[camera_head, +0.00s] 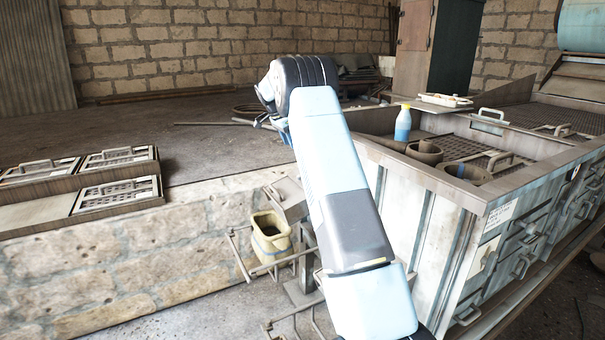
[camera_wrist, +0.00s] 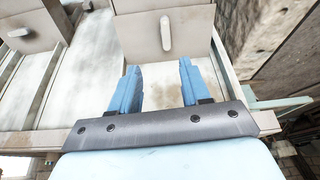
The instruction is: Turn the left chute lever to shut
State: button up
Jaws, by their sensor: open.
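In the wrist view, my gripper (camera_wrist: 157,85) is open and empty, its two blue fingers spread apart. A pale lever (camera_wrist: 166,33) stands upright in the picture on a whitish panel ahead of the fingers. It is apart from both fingers and lies roughly in line with the gap between them. A second pale lever (camera_wrist: 18,32) lies nearly level on another panel at the far left. I cannot tell for sure which of them is the left chute lever. In the head view, my arm hides most of the gripper, and I cannot make out the levers.
A worn pale surface with raised edges (camera_wrist: 75,85) lies left of the fingers in the wrist view.

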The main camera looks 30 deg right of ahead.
jog(key=shift+m, duration=0.4)
jog(key=x, duration=0.5)
jog(key=w+x, duration=0.1)
jog(key=x, duration=1.1)
jog(key=shift+w+d+r, duration=0.1)
jog(key=shift+w, duration=0.05)
jog(key=shift+c, duration=0.4)
grip_shut()
